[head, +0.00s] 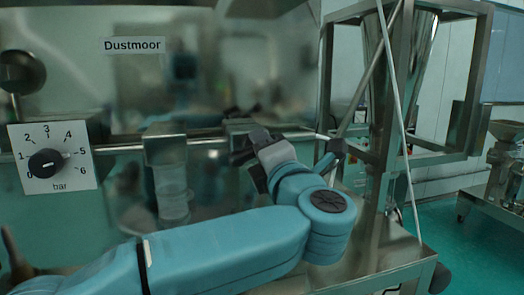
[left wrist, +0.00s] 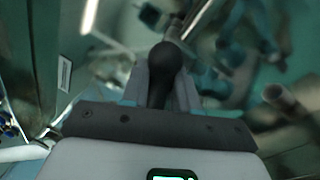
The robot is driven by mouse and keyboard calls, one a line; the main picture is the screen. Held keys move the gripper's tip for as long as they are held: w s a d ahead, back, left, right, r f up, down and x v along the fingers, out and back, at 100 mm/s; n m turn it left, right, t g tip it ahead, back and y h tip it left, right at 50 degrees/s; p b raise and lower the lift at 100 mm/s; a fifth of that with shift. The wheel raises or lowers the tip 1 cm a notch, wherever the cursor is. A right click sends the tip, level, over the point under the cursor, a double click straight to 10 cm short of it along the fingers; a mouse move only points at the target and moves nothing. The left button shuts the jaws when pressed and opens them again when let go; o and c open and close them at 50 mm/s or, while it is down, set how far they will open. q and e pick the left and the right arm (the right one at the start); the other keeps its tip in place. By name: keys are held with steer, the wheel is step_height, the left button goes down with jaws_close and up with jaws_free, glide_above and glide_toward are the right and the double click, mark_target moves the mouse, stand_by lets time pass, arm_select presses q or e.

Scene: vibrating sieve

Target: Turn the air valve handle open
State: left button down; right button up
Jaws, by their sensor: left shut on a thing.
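A black handle with a rounded end (left wrist: 163,65) stands between the fingers of my left gripper (left wrist: 163,85) in the left wrist view. The fingers are closed on its sides. In the head view my left gripper (head: 250,160) is in front of the machine, near the metal pipe (head: 205,141). There its fingers and wrist largely hide what it holds, so I cannot tell the handle's angle. My right gripper is in neither view.
A pressure dial (head: 52,158) marked in bar is on the left of the machine panel, below a "Dustmoor" label (head: 132,45). A clear cylinder (head: 172,190) hangs under the pipe. A metal frame (head: 383,120) stands close on the right. Green floor (head: 455,250) is open beyond it.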

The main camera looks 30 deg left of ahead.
arm_select(q)
steer(key=shift+m+t+h, duration=0.4)
steer(key=shift+m+t, duration=0.3)
steer(key=shift+m, duration=1.9)
steer(key=c, duration=1)
jaws_free()
steer(key=shift+w+a+f, duration=0.1)
steer(key=shift+f, duration=0.05)
steer(key=b+v, duration=0.4)
steer(key=v, duration=1.2)
